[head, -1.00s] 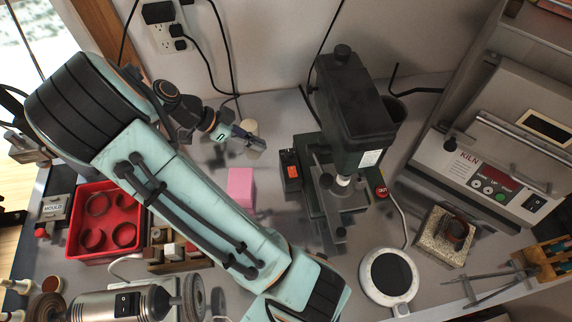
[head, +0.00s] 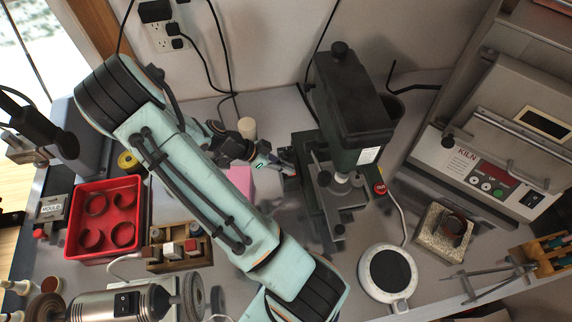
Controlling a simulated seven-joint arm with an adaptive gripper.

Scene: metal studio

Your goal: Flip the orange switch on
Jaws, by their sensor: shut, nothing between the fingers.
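The drill press (head: 352,110) stands against the back wall, dark green and black. The orange switch is on a small black box on the left side of its base. My gripper covers that spot in the head view, so the switch is almost wholly hidden and its position cannot be read. My gripper (head: 289,170) is shut and empty, with its fingertips pointing right at the switch box. I cannot tell whether the tips touch the switch.
A pink block (head: 240,180) lies just below my gripper, and a beige cylinder (head: 247,128) stands behind it. A red tray (head: 104,251) is at left. A round white device (head: 405,295) is at front right, and a kiln (head: 490,165) at right.

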